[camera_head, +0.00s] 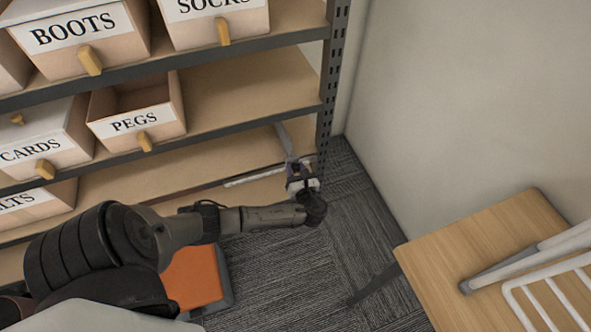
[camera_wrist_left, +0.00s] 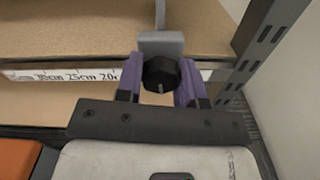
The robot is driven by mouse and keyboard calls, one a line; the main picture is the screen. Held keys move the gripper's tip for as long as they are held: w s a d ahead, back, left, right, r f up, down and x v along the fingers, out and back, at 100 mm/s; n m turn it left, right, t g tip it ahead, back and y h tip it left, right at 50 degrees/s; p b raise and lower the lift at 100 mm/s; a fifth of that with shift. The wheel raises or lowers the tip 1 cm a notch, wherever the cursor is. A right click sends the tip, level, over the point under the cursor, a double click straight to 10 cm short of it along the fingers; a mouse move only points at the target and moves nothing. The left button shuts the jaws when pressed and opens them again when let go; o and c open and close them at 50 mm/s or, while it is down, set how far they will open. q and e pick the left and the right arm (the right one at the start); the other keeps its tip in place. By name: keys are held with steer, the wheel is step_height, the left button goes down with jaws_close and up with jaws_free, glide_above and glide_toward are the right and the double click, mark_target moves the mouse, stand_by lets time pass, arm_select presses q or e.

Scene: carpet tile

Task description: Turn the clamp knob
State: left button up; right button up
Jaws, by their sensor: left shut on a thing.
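The clamp's black knob (camera_wrist_left: 161,73) sits between the purple fingers of my left gripper (camera_wrist_left: 160,84) in the left wrist view. The gripper is shut on the knob. The clamp's grey body (camera_wrist_left: 161,44) stands just beyond the knob, at the front edge of a shelf board. In the head view my left gripper (camera_head: 298,170) reaches the lower shelf near the rack's upright, and the knob is too small and covered to make out. A grey bar of the clamp (camera_head: 282,137) shows above the fingers. My right gripper is not in view.
A metal post (camera_head: 328,90) stands close to the right of my gripper. A white measuring strip (camera_wrist_left: 60,75) runs along the shelf edge. Labelled bins, such as PEGS (camera_head: 137,120), fill the shelves at the left. A wooden table (camera_head: 480,235) is at the right, with bare carpet between.

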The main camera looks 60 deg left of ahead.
arm_select(q)
steer(key=shift+c, duration=1.2)
